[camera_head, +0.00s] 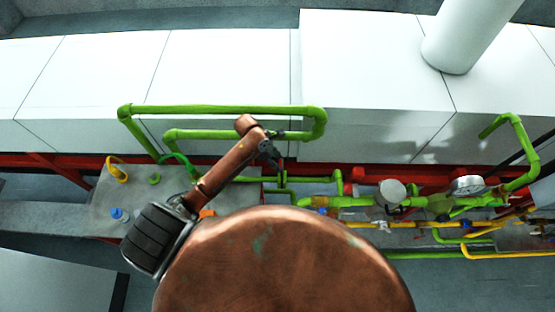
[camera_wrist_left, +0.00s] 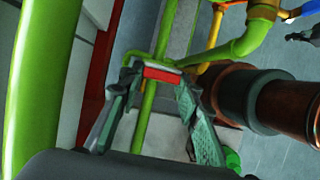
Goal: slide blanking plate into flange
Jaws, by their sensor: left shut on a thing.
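My left gripper (camera_head: 272,158) reaches in front of the green pipework, near the lower pipe loop. In the left wrist view its two grey-green fingers (camera_wrist_left: 157,76) are closed on a small red piece, seen nearly edge-on, which I take to be the blanking plate (camera_wrist_left: 163,75). A thin green pipe (camera_wrist_left: 149,108) passes behind the plate. In the head view the plate is too small or hidden to make out. I cannot pick out the flange for certain among the green pipes (camera_head: 285,192). My right gripper is not in view.
A grey table (camera_head: 100,205) at the left bears a yellow handle-like piece (camera_head: 117,172), a green ring (camera_head: 154,179) and a blue-and-white item (camera_head: 119,215). Green pipe loops (camera_head: 220,109) stand before white cabinets (camera_head: 225,70). Valves and a gauge (camera_head: 467,185) crowd the right.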

